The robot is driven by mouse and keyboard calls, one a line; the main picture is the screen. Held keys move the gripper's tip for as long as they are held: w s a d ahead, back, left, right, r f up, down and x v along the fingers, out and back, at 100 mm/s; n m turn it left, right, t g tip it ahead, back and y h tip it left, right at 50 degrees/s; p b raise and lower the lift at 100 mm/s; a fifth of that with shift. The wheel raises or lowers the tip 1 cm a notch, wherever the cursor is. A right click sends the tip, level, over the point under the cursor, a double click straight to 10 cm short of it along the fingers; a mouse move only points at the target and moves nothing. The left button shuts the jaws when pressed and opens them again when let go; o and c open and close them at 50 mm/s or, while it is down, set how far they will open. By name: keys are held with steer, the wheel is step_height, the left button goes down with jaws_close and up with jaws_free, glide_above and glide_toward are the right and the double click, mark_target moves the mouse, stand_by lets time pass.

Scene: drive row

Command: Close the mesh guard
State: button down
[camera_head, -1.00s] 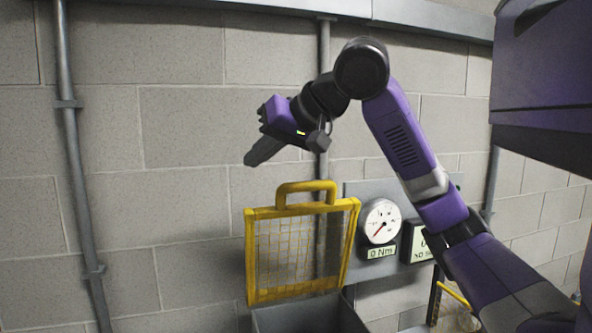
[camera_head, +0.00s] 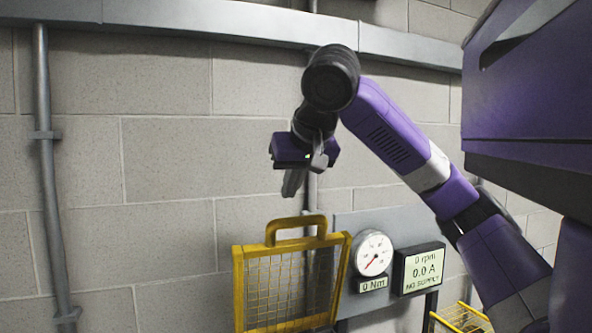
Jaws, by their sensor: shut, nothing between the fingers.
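The mesh guard (camera_head: 240,285) is a yellow frame with wire mesh and a yellow handle (camera_head: 296,222) on its top edge. It stands raised in the lower middle of the head view, with its lower edge near the bottom of the picture. My gripper (camera_head: 292,190) is shut and empty. It points down and appears above the handle in the picture, apart from it. How far it is in depth from the guard I cannot tell.
A grey panel right of the guard carries a round gauge (camera_head: 373,254) over a "0 Nm" label and a display (camera_head: 419,269) reading 0 rpm, 0.0 A, NO SUPPLY. Another yellow mesh piece (camera_head: 462,318) shows at lower right. A block wall and pipe (camera_head: 50,190) stand behind.

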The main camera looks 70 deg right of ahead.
steer(key=f, duration=0.1)
steer(key=a+f+p, duration=0.1)
steer(key=s+f, duration=0.1)
steer(key=shift+a+f+p, duration=0.15)
steer(key=shift+f+p, duration=0.2)
steer(key=shift+f, duration=0.05)
steer(key=shift+f, duration=0.1)
